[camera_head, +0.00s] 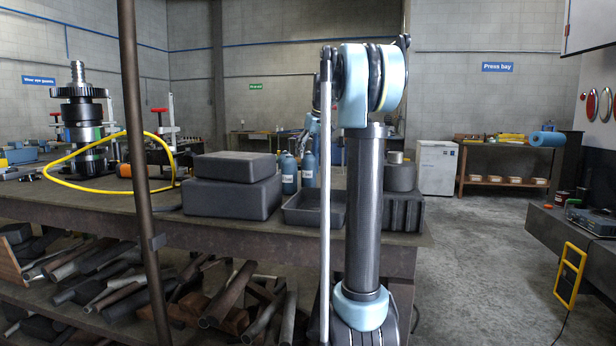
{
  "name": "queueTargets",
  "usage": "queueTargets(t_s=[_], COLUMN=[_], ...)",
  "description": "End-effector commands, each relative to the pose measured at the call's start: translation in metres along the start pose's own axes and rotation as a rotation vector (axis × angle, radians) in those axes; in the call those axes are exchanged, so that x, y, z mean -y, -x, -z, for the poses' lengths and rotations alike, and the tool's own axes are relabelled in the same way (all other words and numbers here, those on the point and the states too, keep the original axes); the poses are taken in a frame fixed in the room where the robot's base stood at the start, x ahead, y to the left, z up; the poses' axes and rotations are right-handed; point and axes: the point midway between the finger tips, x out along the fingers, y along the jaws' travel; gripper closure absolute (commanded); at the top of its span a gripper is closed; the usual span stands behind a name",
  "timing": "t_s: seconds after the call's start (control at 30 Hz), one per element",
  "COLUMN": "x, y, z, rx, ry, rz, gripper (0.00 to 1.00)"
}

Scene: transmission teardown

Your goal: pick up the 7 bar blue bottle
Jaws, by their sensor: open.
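Two blue bottles with dark caps and white labels stand upright side by side on the bench, behind a shallow dark tray. One is the left bottle (289,174) and the other is the right bottle (308,170). The labels are too small to read, so I cannot tell which is the 7 bar one. My gripper (303,147) shows small and partly hidden just above and behind the bottles, left of my arm's column. It is open and holds nothing that I can see. I cannot tell whether it touches a bottle.
The dark tray (300,217) lies in front of the bottles, with stacked dark boxes (232,184) to the left. A dark block (402,210) with a grey cylinder (399,177) stands right. A brown post (137,150) crosses the view. Open floor (475,255) lies to the right.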

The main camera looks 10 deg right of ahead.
Motion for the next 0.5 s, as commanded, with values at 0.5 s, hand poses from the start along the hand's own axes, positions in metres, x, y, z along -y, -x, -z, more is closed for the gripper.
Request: queueTargets(t_s=[0.5], x=[-0.003], y=[-0.050], z=[-0.002], rx=[0.000], ry=[-0.001], rz=[0.000], gripper=[0.24])
